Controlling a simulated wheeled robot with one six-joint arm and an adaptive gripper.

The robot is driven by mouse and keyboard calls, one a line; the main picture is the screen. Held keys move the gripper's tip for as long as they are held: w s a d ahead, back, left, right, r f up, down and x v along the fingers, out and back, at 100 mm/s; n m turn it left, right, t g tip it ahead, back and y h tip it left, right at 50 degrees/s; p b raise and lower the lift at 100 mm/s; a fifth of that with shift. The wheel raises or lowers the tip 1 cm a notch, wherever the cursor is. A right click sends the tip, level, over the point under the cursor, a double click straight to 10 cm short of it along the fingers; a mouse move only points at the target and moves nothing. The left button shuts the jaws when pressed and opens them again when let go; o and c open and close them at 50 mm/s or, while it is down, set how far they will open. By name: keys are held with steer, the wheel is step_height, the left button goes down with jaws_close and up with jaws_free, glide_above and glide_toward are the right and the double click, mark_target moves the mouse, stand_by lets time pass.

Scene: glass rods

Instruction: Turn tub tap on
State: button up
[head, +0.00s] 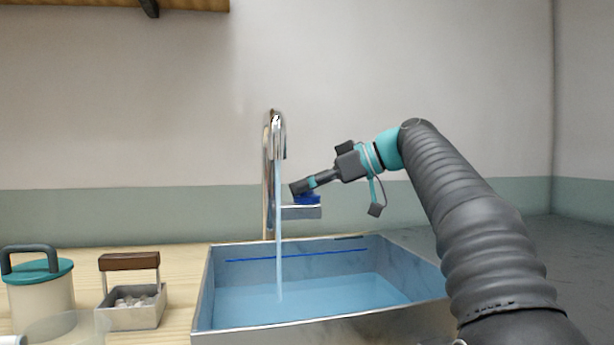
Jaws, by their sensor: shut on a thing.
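The tap (274,135) is a tall chrome spout behind the tub, curved at the top. A stream of water (278,220) runs from it straight down into the tub. The tub (230,322) is a grey metal basin holding blue water. A blue handle (307,199) sits on a small metal arm (301,212) at the right of the tap's post. My gripper (299,187) reaches in from the right and is shut at the blue handle, its tips partly covering it. The exact contact between the fingers and the handle is too small to make out.
On the wooden counter (180,257) at the left stand a cream jar with a teal lid (40,285) and a metal box with a brown handle (131,295). A clear container (65,328) is at the bottom left. A wooden shelf (110,5) hangs at the top left.

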stand_by(0.6)
steer(key=o, duration=1.2)
steer(key=s+d, duration=0.1)
steer(key=d, duration=0.4)
steer(key=s+d+r, duration=0.1)
steer(key=s+d, duration=0.1)
steer(key=d, duration=0.3)
steer(key=s+d, duration=0.2)
steer(key=d, duration=0.3)
steer(key=shift+d+r, duration=0.4)
